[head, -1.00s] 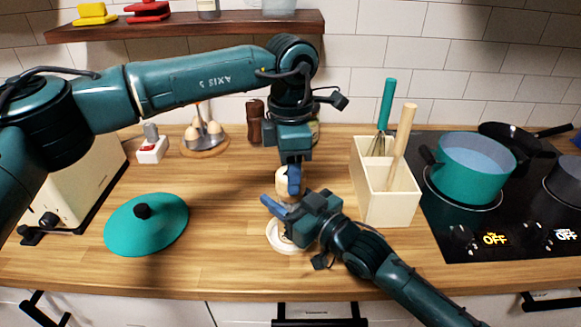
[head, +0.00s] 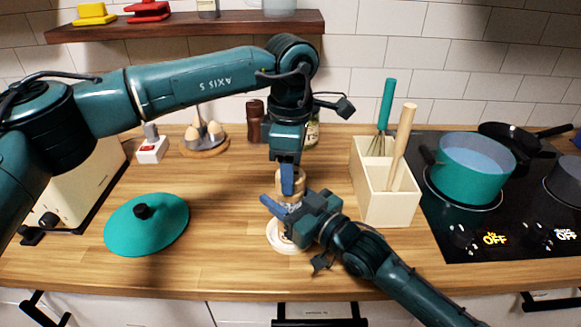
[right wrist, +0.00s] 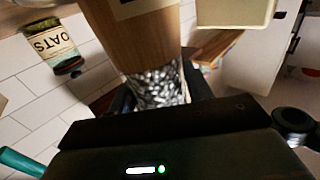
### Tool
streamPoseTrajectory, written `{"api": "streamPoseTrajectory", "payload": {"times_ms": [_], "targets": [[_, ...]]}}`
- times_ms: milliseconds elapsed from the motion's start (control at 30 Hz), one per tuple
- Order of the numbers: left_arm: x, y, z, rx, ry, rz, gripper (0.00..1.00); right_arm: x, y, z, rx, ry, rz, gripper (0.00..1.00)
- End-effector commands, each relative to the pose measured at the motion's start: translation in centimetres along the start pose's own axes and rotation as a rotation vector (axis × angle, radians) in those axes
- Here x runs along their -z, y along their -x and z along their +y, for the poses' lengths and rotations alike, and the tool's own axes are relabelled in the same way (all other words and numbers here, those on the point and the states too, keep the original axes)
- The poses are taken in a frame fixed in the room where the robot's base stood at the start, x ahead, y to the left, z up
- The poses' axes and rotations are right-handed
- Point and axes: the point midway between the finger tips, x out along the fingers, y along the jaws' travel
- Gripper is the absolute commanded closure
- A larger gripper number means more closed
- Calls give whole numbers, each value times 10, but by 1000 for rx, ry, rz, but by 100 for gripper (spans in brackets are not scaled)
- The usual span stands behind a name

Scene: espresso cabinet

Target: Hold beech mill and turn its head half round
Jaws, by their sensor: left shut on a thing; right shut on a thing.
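The beech mill (head: 297,186) stands at mid-counter, its pale wooden head showing behind my left gripper's blue fingers. My left gripper (head: 287,180) comes down from above and is shut on the mill's head. My right gripper (head: 279,207) reaches in from the lower right and is shut on the mill's clear body, below the head. The mill's foot is hidden behind my right gripper.
A round white dish (head: 287,248) lies just below my right gripper. A teal lid (head: 146,224) lies left. A cream utensil box (head: 389,207) stands close on the right, beside the hob with a teal pot (head: 470,172). A dark brown mill (head: 255,121) and jar stand behind.

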Motion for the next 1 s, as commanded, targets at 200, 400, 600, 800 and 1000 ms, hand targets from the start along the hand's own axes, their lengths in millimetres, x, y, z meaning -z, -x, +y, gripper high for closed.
{"api": "streamPoseTrajectory", "payload": {"times_ms": [200,400,600,800,1000], "targets": [[0,1,0,-1,0,-1,44,-1,0,0,0,-1,-2,87],[0,0,0,-1,1,-1,30,-1,0,0,0,-1,-2,87],[0,1,0,0,1,-1,30,-1,0,0,0,-1,-2,87],[0,21,1,-4,2,-1,30,-1,0,0,0,-1,-2,87],[-1,64,1,-5,2,-1,30,-1,0,0,0,-1,-2,87]]}}
